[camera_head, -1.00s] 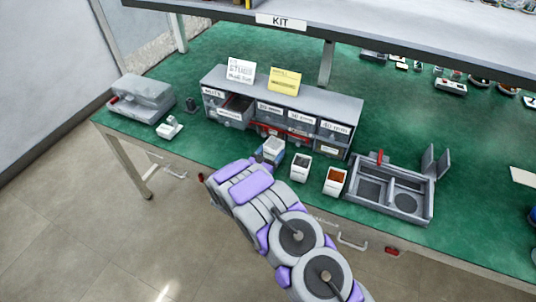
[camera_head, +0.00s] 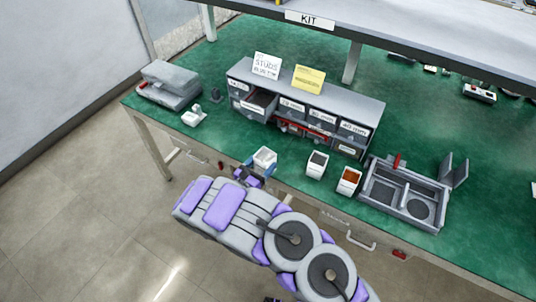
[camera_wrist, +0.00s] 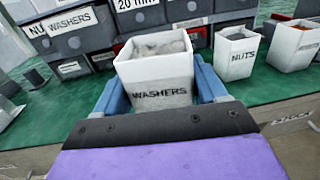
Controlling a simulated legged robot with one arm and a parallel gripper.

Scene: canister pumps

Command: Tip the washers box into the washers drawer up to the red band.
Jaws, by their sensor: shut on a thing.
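The white washers box (camera_wrist: 155,80) is upright in my gripper, its WASHERS label facing the wrist camera and pale grey contents showing at its top. In the head view the box (camera_head: 265,155) is near the bench's front edge, in front of the drawer cabinet. My gripper (camera_wrist: 158,92) is shut on it, with a blue finger at each side. The washers drawer (camera_wrist: 72,22) is at upper left in the wrist view, labelled WASHERS. In the head view an open drawer (camera_head: 258,105) stands out at the cabinet's left. Its fill level and red band cannot be made out.
The grey cabinet (camera_head: 335,98) carries two cards on top. A nuts box (camera_wrist: 237,52) and a box with orange-brown contents (camera_head: 348,180) stand to the right. A grey two-well tray (camera_head: 405,195) is further right.

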